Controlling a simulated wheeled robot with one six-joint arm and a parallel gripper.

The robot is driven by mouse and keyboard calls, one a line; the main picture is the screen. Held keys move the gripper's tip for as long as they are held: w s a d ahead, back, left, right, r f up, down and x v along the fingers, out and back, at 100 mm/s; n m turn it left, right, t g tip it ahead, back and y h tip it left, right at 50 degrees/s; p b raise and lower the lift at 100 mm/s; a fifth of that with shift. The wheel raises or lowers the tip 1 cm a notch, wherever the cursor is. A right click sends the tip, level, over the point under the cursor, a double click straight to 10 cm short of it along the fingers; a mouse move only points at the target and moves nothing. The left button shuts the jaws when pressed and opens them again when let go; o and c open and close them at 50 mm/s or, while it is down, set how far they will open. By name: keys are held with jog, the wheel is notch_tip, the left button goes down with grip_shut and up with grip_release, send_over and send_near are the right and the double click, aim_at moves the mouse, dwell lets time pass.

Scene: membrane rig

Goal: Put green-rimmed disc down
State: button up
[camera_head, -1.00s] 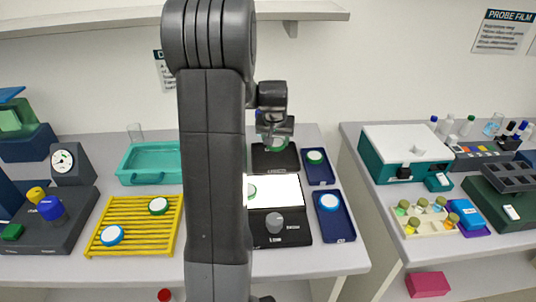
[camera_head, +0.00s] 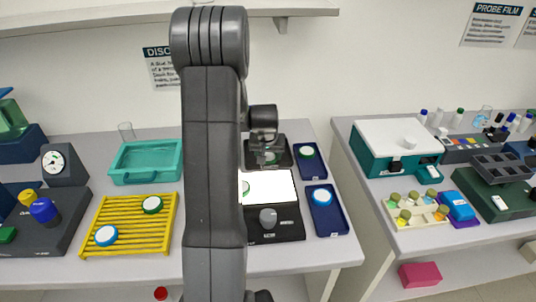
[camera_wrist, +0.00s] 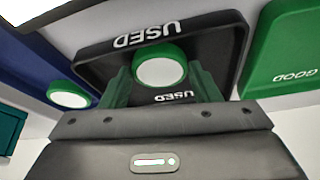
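The green-rimmed disc (camera_wrist: 160,68) shows a white face in the wrist view, between the two green fingers of my gripper (camera_wrist: 162,82). The fingers sit close against both sides of its rim, so my gripper looks shut on it. The disc is over the black tray marked USED (camera_wrist: 100,66), inside its rim as seen from the wrist. In the head view my gripper (camera_head: 266,150) and the disc (camera_head: 270,157) are low over the same black tray (camera_head: 284,164). I cannot tell whether the disc touches the tray floor.
A green tray marked GOOD (camera_wrist: 290,50) lies beside the black tray. A blue tray (camera_head: 312,173) with another green-rimmed disc (camera_head: 305,151) is on its other side. A lit panel (camera_head: 272,186) lies in front. My arm hides part of the bench.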

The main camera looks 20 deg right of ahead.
jog(key=o, duration=0.3)
jog(key=shift+r, duration=0.15)
jog(key=shift+r, duration=0.2)
jog(key=v, duration=1.1)
jog(key=shift+r+b, duration=0.35)
jog(key=shift+b, duration=0.1)
